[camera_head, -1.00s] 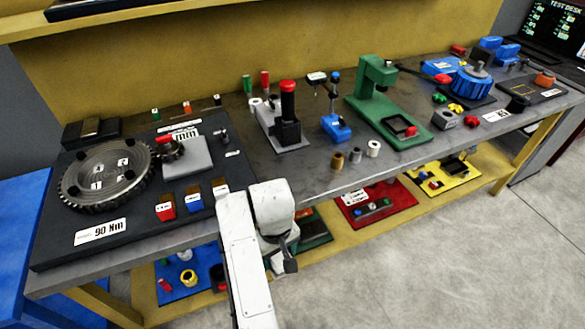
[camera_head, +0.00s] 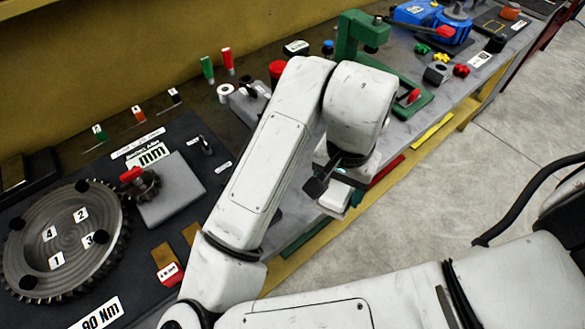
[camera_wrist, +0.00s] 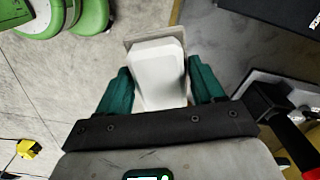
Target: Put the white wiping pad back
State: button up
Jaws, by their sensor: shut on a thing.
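The white wiping pad (camera_wrist: 158,70), with a thin grey-beige layer along its far edge, is between the two teal fingers of my gripper (camera_wrist: 160,85) in the wrist view. The fingers are shut on its sides. In the head view my gripper (camera_head: 343,185) hangs at the front edge of the bench (camera_head: 290,200), near the green press (camera_head: 345,45). A white part that seems to be the pad (camera_head: 335,199) shows at its end, mostly hidden by my wrist. I cannot make out the pad's own place on the bench.
On the bench a dark board (camera_head: 60,185) carries a large gear (camera_head: 62,240) and small labelled blocks. Red and green upright handles (camera_head: 227,60) stand behind my arm. A blue vise-like unit (camera_head: 425,15) is at the far right. Open floor (camera_head: 480,140) lies in front.

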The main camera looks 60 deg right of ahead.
jog(key=w+d+f+p, duration=0.2)
jog(key=w+d+f, duration=0.25)
jog(key=w, duration=0.35)
send_over(304, 180)
jog(key=f, duration=0.4)
jog(key=shift+s+a+f, duration=0.1)
jog(key=shift+s, duration=0.25)
jog(key=shift+w+d+f, duration=0.2)
jog(key=shift+w+f, duration=0.1)
jog(key=shift+f, duration=0.2)
jog(key=shift+f+p, duration=0.6)
jog(key=shift+f, duration=0.95)
jog(key=shift+f, duration=0.1)
jog(key=o, duration=1.1)
notch_tip(304, 180, up, 12)
jog(key=b, duration=0.1)
jog(key=shift+b, duration=0.3)
